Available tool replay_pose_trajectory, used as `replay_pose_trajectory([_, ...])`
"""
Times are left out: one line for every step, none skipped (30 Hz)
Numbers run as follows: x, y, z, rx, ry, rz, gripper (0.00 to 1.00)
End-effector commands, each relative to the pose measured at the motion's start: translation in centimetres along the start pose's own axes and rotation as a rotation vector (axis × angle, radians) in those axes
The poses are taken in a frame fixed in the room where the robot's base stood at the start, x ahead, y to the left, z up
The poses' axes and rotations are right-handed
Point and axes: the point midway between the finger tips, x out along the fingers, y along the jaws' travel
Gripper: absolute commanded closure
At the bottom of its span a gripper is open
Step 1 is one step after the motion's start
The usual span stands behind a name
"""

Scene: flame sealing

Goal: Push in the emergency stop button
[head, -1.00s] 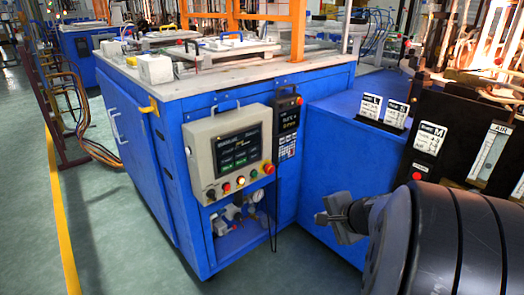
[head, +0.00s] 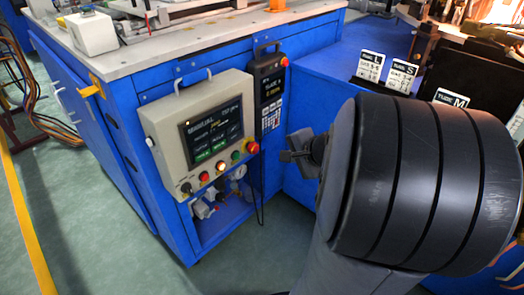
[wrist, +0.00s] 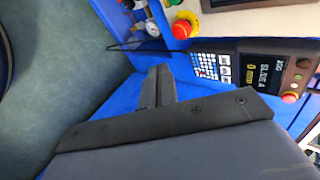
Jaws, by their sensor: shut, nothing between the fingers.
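The emergency stop button (head: 253,147), a red mushroom head on a yellow collar, sits at the lower right corner of the beige control panel (head: 160,124). It also shows at the top of the wrist view (wrist: 183,27). My gripper (head: 286,156) is shut and empty, to the right of the button in the head view and apart from it. In the wrist view my shut fingers (wrist: 158,86) lie below the button with a gap between. Whether the button is pushed in, I cannot tell.
A black handheld pendant (head: 270,90) with its own red button (head: 284,61) hangs right of the panel, its cable looping below. Gauges and valves sit in the recess under the panel. A blue bench (head: 330,88) with label cards (head: 370,66) stands at right.

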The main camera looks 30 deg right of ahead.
Motion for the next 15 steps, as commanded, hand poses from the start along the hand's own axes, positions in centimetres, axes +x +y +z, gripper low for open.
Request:
replay_pose_trajectory([0.1,0.0,0.0,0.0,0.0,0.0,1.0])
replay_pose_trajectory([0.2,0.0,0.0,0.0,-0.001,0.0,1.0])
replay_pose_trajectory([0.5,0.1,0.0,0.0,-0.002,0.0,1.0])
replay_pose_trajectory([0.8,0.1,0.0,0.0,-0.002,0.0,1.0])
replay_pose_trajectory([1.1,0.1,0.0,0.0,-0.003,0.001,1.0])
replay_pose_trajectory([1.6,0.2,0.0,0.0,-0.003,0.001,1.0])
replay_pose_trajectory([2.1,0.2,0.1,-0.001,-0.003,0.001,1.0])
replay_pose_trajectory([2.7,0.2,0.1,-0.001,-0.004,0.002,1.0])
replay_pose_trajectory([3.5,0.3,0.1,0.0,-0.005,0.002,1.0])
replay_pose_trajectory([4.2,0.3,0.1,0.0,-0.005,0.002,1.0])
replay_pose_trajectory([4.9,0.4,0.1,0.0,-0.006,0.002,1.0])
replay_pose_trajectory([5.8,0.3,0.1,-0.001,-0.005,0.002,1.0])
replay_pose_trajectory([6.4,0.4,0.1,0.0,-0.005,0.002,1.0])
replay_pose_trajectory([7.1,0.4,0.1,0.0,-0.005,0.002,1.0])
replay_pose_trajectory([8.0,0.4,0.1,-0.001,-0.005,0.003,1.0])
